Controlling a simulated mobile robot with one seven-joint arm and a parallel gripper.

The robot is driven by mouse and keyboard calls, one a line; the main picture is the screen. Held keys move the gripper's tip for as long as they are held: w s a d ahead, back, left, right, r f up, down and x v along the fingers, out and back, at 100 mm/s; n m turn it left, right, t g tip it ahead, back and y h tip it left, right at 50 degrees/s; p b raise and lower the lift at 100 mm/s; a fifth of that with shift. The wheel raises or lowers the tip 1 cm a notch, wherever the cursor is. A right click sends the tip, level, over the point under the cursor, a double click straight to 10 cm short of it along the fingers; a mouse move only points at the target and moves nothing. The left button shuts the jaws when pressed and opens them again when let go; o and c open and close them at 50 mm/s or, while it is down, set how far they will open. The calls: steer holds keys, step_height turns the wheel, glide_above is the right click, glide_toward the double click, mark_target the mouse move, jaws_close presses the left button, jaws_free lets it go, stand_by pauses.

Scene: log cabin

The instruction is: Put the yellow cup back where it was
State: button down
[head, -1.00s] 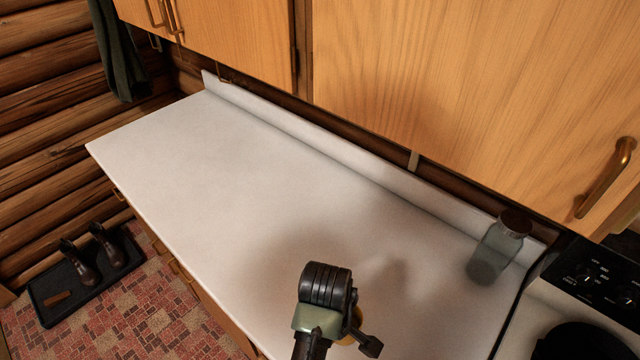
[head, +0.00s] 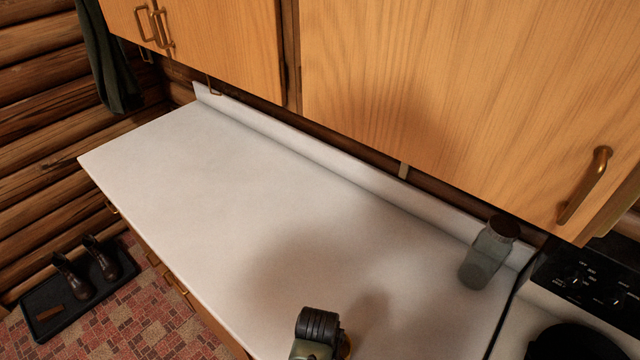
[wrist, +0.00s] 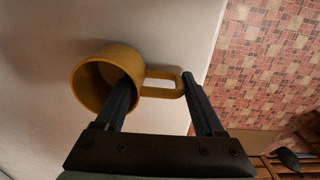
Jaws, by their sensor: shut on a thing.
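The yellow cup (wrist: 135,62) is in my gripper (wrist: 156,80) in the wrist view. Its open mouth faces the lower left of that picture and its handle points right. One finger lies at the cup's mouth and the other at the outer end of the handle, so the cup's side and handle are between them. In the head view my arm is at the bottom edge, over the front of the white counter (head: 200,170). Only a yellow sliver of the cup shows there, and the fingers are hidden. I cannot tell whether the cup touches the counter.
A glass jar with a dark lid (head: 487,255) stands at the counter's right end, beside the stove (head: 585,285). Wooden cabinets (head: 430,110) overhang the back. The counter's middle and left are clear. Boots (head: 72,275) sit on a floor tray.

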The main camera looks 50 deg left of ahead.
steer(key=shift+f, duration=0.1)
steer(key=shift+f, duration=0.1)
jaws_free()
step_height(320, 180, up, 12)
steer(key=shift+s+r+b, duration=0.1)
steer(key=shift+r+b, duration=0.1)
steer(key=shift+b, duration=0.25)
stand_by(0.6)
